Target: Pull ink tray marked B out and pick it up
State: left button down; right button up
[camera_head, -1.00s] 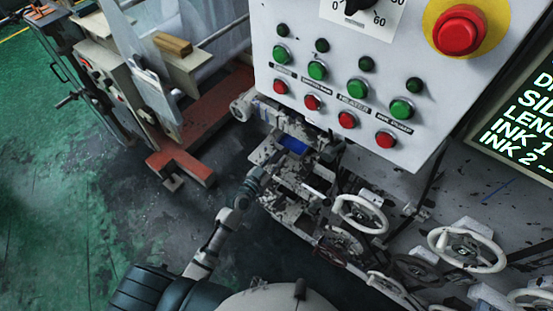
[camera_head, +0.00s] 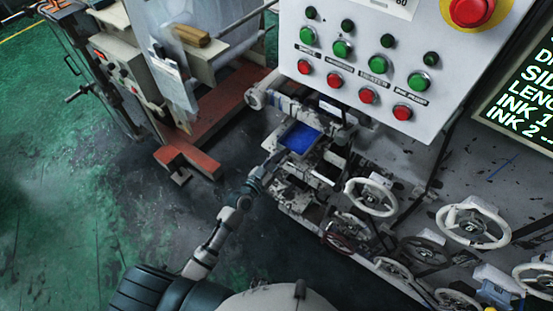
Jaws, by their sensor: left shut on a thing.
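An ink tray with blue ink (camera_head: 300,137) shows below the control panel, partly drawn out of the machine. No letter B can be read on it. My left arm comes up from the bottom left, and my left gripper (camera_head: 264,170) is at the tray's near left side. The gripper is small and dark here; it is shut on the tray's near end, though the exact contact is hard to see. My right gripper is out of view.
The white control panel (camera_head: 385,55) with red and green buttons overhangs the tray area. Several white handwheels (camera_head: 371,197) stand to the right. A machine with a reddish base frame (camera_head: 190,160) stands at the left. The floor (camera_head: 70,200) is open at the left.

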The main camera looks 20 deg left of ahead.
pick_arm(q)
jog(key=c, duration=0.8)
grip_release()
jog(key=shift+c, duration=0.2)
jog(key=shift+s+a, duration=0.2)
jog(key=shift+a, duration=0.15)
jog(key=v, duration=1.1)
jog(key=shift+s, duration=0.25)
